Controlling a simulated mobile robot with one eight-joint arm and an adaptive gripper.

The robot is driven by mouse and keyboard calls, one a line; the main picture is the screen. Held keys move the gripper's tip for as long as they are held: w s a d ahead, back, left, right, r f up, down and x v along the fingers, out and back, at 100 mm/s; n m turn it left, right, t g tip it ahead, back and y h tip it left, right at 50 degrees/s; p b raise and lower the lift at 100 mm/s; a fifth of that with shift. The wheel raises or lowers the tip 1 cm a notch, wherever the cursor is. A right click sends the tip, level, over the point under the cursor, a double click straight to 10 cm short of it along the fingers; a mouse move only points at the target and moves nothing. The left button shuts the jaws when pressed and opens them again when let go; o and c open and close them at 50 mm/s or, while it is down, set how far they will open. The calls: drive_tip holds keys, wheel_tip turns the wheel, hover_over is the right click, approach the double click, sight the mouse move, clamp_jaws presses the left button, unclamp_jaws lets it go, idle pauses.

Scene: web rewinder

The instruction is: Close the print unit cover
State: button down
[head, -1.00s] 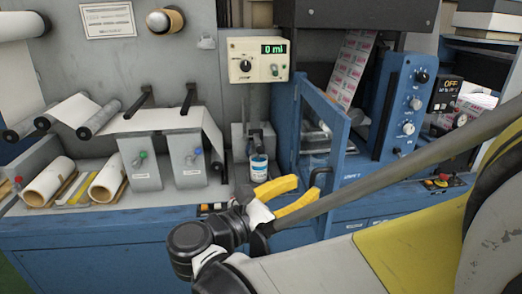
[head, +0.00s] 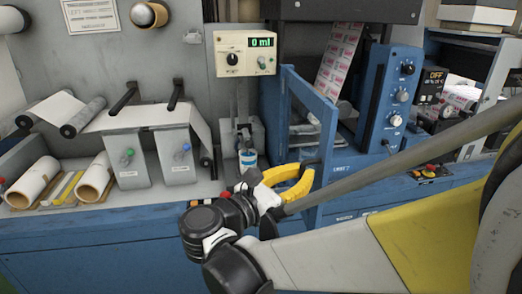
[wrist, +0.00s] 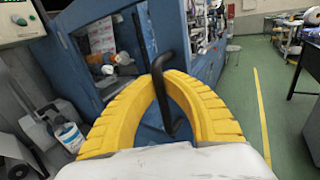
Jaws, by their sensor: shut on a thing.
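The print unit cover (head: 312,93) is a blue-framed door with a clear pane. It stands open, swung out from the machine front in the head view. Its blue frame also shows in the wrist view (wrist: 72,60). A black bar handle (wrist: 158,68) sits on the cover. My gripper (head: 308,174) has yellow fingers at the cover's lower part. In the wrist view, the fingers (wrist: 163,78) are closed around the handle, with their tips meeting at it. In the head view, the fingers largely hide the handle.
A white bottle with a blue label (head: 248,160) stands left of the cover. A dosing box (head: 246,53) reading 0 ml hangs above it. A blue control panel (head: 392,98) with knobs is to the right. Paper rolls (head: 97,178) lie at left. Green floor (wrist: 256,65) is open at right.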

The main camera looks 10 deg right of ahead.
drive_tip(key=d+n+t+y+p, duration=0.2)
drive_tip(key=d+n+t, duration=0.1)
drive_tip(key=d, duration=0.6)
drive_tip(key=w+d, duration=0.4)
drive_tip(key=d, duration=0.4)
drive_tip(key=w+d+t+y+b, duration=0.1)
drive_tip(key=w+d, duration=0.4)
drive_tip(key=d, duration=0.4)
drive_tip(key=w+d+n+t+y, duration=0.1)
drive_tip(key=w+d, duration=0.3)
drive_tip(key=d, duration=0.4)
drive_tip(key=shift+w+d+b, duration=0.25)
drive_tip(key=shift+d+b, duration=0.05)
drive_tip(key=shift+b, duration=0.1)
drive_tip(key=c, duration=1.6)
unclamp_jaws()
drive_tip(key=shift+s+a+f, duration=0.1)
drive_tip(key=shift+a+f, duration=0.05)
drive_tip(key=shift+c, duration=0.2)
drive_tip(key=shift+o, duration=0.9)
drive_tip(key=shift+s+a+r, duration=0.1)
drive_tip(key=shift+a+r, duration=0.1)
drive_tip(key=shift+a, duration=0.2)
drive_tip(key=shift+d+f, duration=0.1)
drive_tip(key=v, duration=1.2)
drive_tip(key=shift+d, duration=0.1)
